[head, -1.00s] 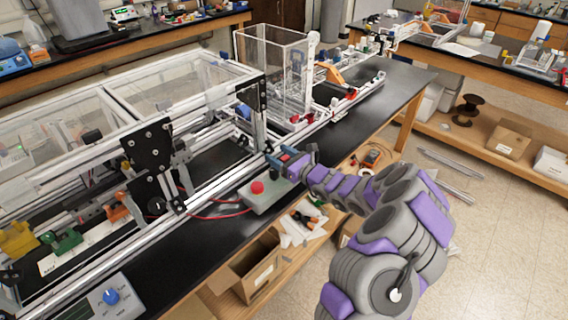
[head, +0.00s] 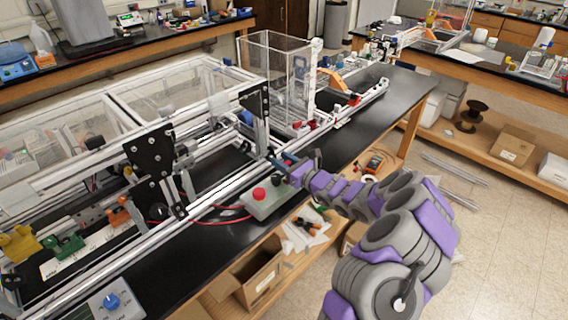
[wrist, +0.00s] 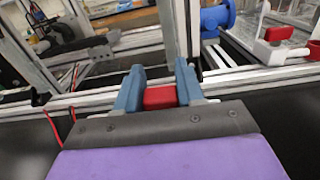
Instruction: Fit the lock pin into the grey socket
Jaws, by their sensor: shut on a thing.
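My gripper (wrist: 159,84) has blue-grey fingers and is shut on a red block, the lock pin (wrist: 160,97), in the wrist view. The pin sits between the fingers, so its sides are hidden. In the head view my gripper (head: 281,165) is at the front rail of the extrusion frame (head: 215,178), by an upright post. The pin is not clear there. In the wrist view the fingertips point at the aluminium rail (wrist: 80,100) and a grey post (wrist: 180,30). I cannot make out the grey socket for certain, nor whether the pin touches anything.
A grey box with a red button (head: 259,194) stands on the black bench just left of and below my gripper, with red cables. A blue fitting (wrist: 217,17) and a red-handled clamp (wrist: 278,36) are right of the post. Bare bench top (head: 348,142) lies to the right.

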